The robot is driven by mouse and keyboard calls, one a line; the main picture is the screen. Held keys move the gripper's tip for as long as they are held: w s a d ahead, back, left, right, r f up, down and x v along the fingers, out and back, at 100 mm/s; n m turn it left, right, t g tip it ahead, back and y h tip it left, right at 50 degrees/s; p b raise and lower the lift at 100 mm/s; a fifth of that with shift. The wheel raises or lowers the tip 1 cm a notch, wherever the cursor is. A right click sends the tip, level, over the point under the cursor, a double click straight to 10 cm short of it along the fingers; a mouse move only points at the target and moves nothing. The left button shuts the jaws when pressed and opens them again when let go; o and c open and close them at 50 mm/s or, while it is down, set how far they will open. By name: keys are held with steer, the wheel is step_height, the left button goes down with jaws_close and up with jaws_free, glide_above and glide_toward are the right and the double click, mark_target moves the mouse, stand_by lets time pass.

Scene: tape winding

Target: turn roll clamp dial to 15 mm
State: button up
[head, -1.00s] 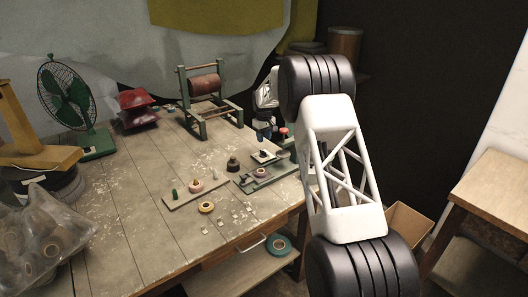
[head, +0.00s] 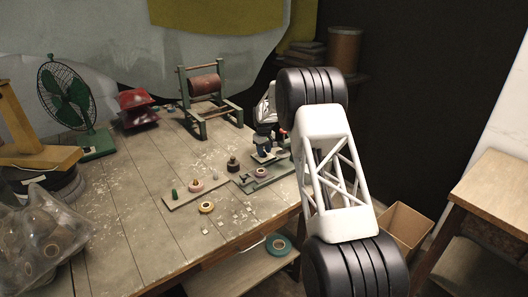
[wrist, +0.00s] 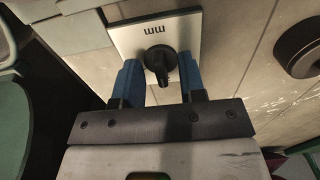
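The roll clamp dial is a black knob (wrist: 158,62) with a pointer bar, on a pale square plate (wrist: 128,38) marked "mm" in the wrist view. The number scale is not readable, so I cannot tell the setting. My gripper (wrist: 159,68) has blue fingers, open, one on each side of the knob. A gap shows on the left; the right finger is very close, and I cannot tell whether it touches. In the head view my gripper (head: 265,147) is low over the plate and mostly hides the dial.
A green base (head: 268,179) with a pink roll (head: 261,173) lies just in front of the dial. A wooden board (head: 197,192) with small parts, a dark spool (head: 233,164) and a yellow tape roll (head: 206,207) lie to the left. A roller stand (head: 204,100) stands behind.

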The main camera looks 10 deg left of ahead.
steer(key=shift+f, duration=0.15)
jaws_close()
steer(key=shift+m, duration=0.5)
steer(key=m, duration=0.5)
steer(key=shift+s+a, duration=0.1)
steer(key=shift+a, duration=0.1)
steer(key=m, duration=0.6)
steer(key=shift+a, duration=0.2)
stand_by(0.4)
